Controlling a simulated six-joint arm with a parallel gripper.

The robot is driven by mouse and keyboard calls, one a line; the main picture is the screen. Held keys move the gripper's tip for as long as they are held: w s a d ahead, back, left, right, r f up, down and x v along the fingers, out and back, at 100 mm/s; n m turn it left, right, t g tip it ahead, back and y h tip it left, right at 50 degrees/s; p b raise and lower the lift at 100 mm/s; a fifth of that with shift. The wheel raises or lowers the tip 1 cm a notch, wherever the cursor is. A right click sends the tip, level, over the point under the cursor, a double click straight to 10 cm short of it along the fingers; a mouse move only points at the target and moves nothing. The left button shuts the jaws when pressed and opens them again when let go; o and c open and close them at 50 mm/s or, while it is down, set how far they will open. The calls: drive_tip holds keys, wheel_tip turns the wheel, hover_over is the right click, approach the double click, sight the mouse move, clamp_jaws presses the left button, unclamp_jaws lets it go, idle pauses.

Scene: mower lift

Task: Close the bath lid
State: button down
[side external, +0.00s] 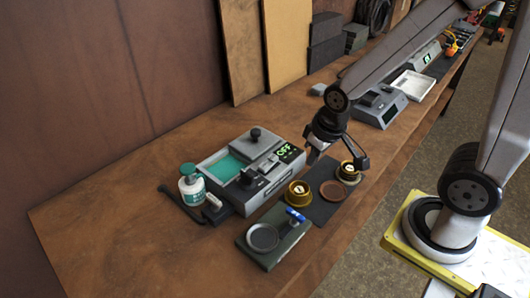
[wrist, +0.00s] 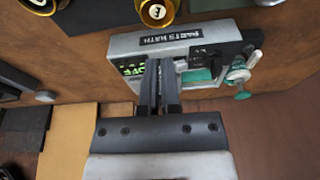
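The bath (side external: 266,192) is a grey box on the bench in the side external view, with a teal inside (side external: 225,168) showing at its left. Grey plates and a dark knob (side external: 255,132) are on its top; I cannot tell exactly which plate is the lid. A green display (side external: 286,151) reads OFF. In the wrist view the bath (wrist: 190,35) is beyond my fingertips, which hide part of it. My gripper (wrist: 160,63) has its fingers close together with nothing visible between them. In the side external view my gripper (side external: 311,158) is above and right of the bath.
A dark tray with a round dish (side external: 262,238) is in front. The bench's left end is clear.

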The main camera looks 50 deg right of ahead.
drive_tip(key=w+d+r+m+y, duration=0.1)
drive_tip(key=w+d+m+y, duration=0.2)
drive_tip(key=w+d+m, duration=0.4)
drive_tip(key=w+d+r+m+t+y, duration=0.1)
drive_tip(key=w+d+m+y, duration=0.3)
drive_tip(key=m, duration=1.2)
drive_tip(key=w+d+r, duration=0.1)
drive_tip(key=w+d, duration=0.3)
drive_tip(key=d, duration=0.2)
drive_tip(key=shift+w, duration=0.2)
approach(268, 138)
drive_tip(key=x, duration=0.3)
drive_tip(key=shift+w+a+f, duration=0.1)
drive_tip(key=shift+w+a, duration=0.05)
drive_tip(key=a, duration=0.1)
drive_tip(key=w+a, duration=0.1)
drive_tip(key=shift+w+a+f, duration=0.15)
drive_tip(key=shift+a+f, duration=0.05)
drive_tip(key=shift+a, duration=0.1)
drive_tip(key=shift+w+a, duration=0.25)
drive_tip(key=shift+a, duration=0.2)
drive_tip(key=a, duration=1.2)
